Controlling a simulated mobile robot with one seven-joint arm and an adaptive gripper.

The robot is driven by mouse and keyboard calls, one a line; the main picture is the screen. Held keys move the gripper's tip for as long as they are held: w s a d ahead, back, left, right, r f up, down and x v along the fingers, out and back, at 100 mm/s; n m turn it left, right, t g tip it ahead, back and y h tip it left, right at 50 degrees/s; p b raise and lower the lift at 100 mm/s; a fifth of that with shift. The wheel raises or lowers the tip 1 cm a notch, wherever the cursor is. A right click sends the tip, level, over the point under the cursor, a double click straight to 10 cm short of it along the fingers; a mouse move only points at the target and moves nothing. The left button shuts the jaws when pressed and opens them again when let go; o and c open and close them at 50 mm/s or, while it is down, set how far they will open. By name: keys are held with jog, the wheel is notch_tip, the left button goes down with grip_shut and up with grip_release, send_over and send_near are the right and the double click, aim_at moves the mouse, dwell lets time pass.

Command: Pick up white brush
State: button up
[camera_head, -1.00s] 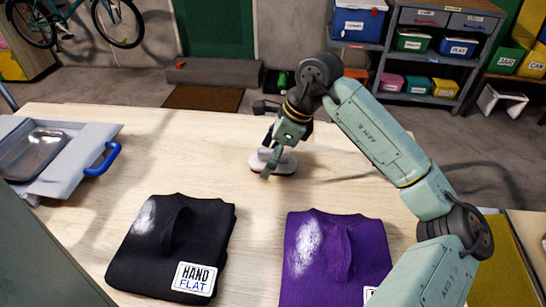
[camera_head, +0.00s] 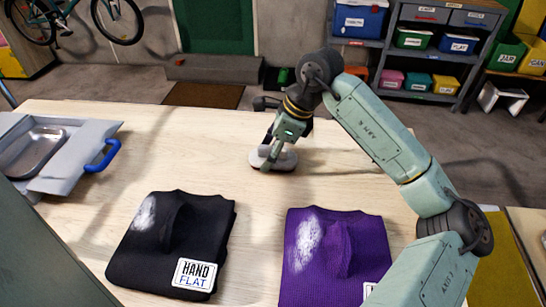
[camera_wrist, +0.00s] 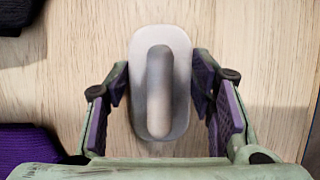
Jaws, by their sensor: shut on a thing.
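The white brush (camera_wrist: 184,124) has a pale oval base and a raised rounded grey handle. In the wrist view it lies between the two finger pads of my gripper (camera_wrist: 161,88). My gripper is shut on it, one finger on each side; the exact contact points are hard to see. In the head view, the brush (camera_head: 285,162) is on the wooden table near its far edge, with my gripper (camera_head: 271,157) right over it, partly hiding it. It looks to be still at table height.
A folded black garment (camera_head: 150,245) and a folded purple garment (camera_head: 345,275), each with a whitish patch, lie nearer on the table (camera_head: 240,190). A grey tray (camera_head: 75,160) with a blue handle is at the left. Bare wood surrounds the brush.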

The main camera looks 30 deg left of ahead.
aim_at(270, 147)
jog(key=shift+r, duration=0.1)
notch_tip(270, 147, up, 10)
jog(key=b, duration=0.2)
jog(key=shift+b, duration=0.35)
jog(key=o, duration=0.6)
jog(key=c, duration=0.4)
